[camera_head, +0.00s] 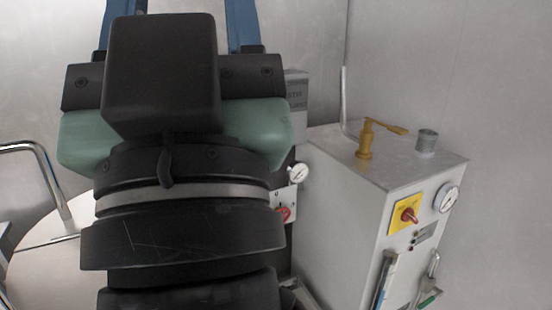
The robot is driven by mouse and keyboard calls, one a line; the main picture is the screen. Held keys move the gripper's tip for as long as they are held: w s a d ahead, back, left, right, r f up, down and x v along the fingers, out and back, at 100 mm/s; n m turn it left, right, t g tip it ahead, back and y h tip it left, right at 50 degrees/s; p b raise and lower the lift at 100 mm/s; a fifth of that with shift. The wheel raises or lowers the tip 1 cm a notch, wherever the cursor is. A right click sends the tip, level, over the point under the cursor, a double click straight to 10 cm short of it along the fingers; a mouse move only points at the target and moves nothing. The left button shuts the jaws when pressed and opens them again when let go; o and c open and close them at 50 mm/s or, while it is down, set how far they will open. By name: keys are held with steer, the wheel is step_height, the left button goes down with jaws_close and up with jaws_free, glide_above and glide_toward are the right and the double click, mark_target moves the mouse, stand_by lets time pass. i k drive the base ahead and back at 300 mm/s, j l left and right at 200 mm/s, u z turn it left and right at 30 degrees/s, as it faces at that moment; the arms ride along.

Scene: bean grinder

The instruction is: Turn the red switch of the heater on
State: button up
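A grey box-shaped unit (345,215) stands at the right. Its front has a red rotary switch (408,215) on a yellow plate (397,222). A second red knob (284,214) shows on a white panel of a machine partly hidden behind my arm. No readable label tells which unit is the heater. My gripper (182,8) is at the upper left, seen from behind, pointing away. Its blue fingers stand wide apart with bare wall between them; their tips are cut off by the top edge. It is left of both red controls and touches neither.
The grey unit carries a yellow valve handle (365,140), a small cylinder (427,141) and a round gauge (446,198). Another gauge (298,173) sits above the second knob. A round pale table (50,265) and metal rail (48,170) are at the left.

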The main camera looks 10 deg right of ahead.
mark_target(408, 216)
steer(key=i+l, duration=0.1)
steer(key=l, duration=0.3)
steer(key=l+z, duration=0.1)
steer(key=l, duration=0.3)
steer(key=i+l, duration=0.15)
steer(key=l, duration=0.25)
